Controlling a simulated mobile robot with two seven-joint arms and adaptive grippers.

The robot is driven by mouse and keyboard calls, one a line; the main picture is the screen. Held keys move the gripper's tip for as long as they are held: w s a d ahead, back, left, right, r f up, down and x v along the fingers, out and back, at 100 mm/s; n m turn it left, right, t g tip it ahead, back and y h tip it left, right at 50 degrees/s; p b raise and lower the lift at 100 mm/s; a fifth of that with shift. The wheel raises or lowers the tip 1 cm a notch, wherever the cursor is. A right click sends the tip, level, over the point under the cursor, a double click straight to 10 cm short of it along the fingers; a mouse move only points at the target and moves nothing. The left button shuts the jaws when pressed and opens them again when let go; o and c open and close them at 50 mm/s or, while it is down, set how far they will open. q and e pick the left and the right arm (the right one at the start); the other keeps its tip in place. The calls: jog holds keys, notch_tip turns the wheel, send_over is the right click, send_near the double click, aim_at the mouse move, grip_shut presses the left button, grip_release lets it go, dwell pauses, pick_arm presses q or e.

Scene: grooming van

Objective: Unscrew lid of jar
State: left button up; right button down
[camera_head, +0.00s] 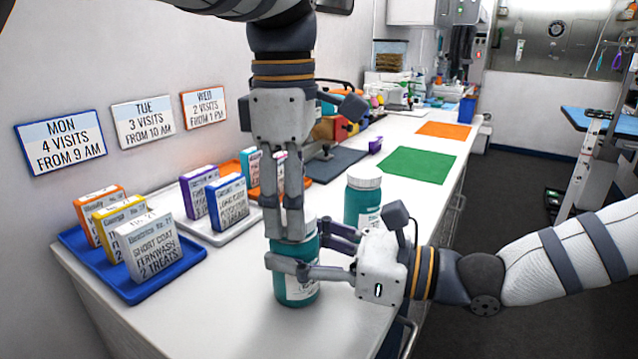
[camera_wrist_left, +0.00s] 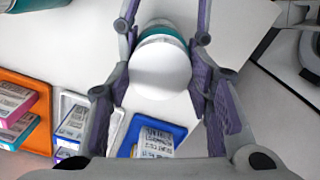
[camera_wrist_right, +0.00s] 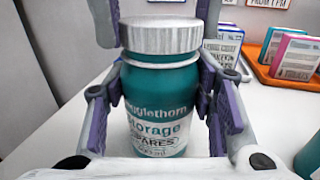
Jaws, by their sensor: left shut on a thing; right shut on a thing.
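A teal jar (camera_head: 297,280) with a white label stands upright near the front edge of the white counter. Its ribbed white lid (camera_wrist_right: 160,36) sits level on its top; from above it shows as a white disc (camera_wrist_left: 160,70). My left gripper (camera_head: 284,228) points straight down and is shut on the lid, one finger on each side. My right gripper (camera_head: 300,258) reaches in from the right and is shut around the jar's body (camera_wrist_right: 158,108), below the lid. The left fingers hide much of the lid in the head view.
A second teal jar (camera_head: 363,204) with a white lid stands just behind and right. A blue tray (camera_head: 176,287) and a white tray (camera_head: 214,236) with small boxes lie to the left. Green (camera_head: 417,165) and orange (camera_head: 443,131) mats lie farther back. The counter's front corner is clear.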

pick_arm(q)
jog(key=shift+r, duration=1.05)
pick_arm(e)
jog(key=shift+f, duration=0.15)
pick_arm(q)
jog(key=shift+d, duration=0.1)
jog(key=shift+r, duration=1.95)
pick_arm(e)
jog(key=c, duration=0.6)
grip_release()
jog(key=shift+d, duration=0.1)
